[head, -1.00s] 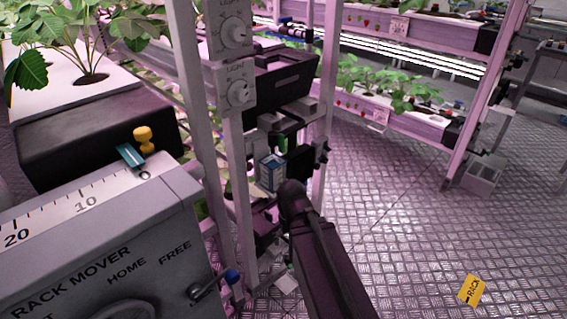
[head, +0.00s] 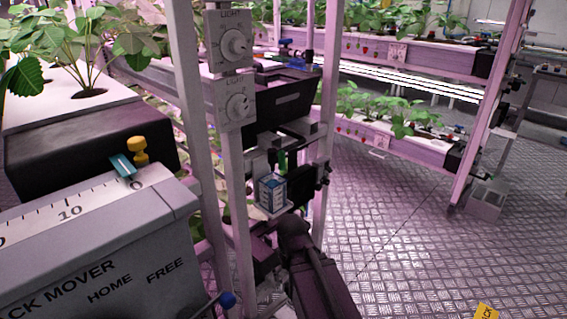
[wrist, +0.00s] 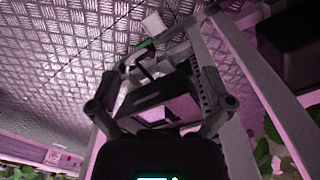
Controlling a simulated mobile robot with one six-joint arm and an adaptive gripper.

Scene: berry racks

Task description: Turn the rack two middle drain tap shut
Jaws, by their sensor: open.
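In the wrist view my gripper (wrist: 150,85) is open, its two dark fingers spread with nothing held between them. Beyond the fingers is a dark box-like part (wrist: 165,103), and further off a small green piece (wrist: 147,43) beside a dark bar. In the head view my dark arm reaches up from the bottom edge toward the near rack's post; my fingers cannot be made out there.
The grey rack mover box (head: 110,255) stands at lower left, with a blue-tipped lever (head: 227,300). Two light dials (head: 235,70) are on the near rack's post. The carton (head: 272,193) sits close above my arm. Metal floor (head: 400,230) at right is open.

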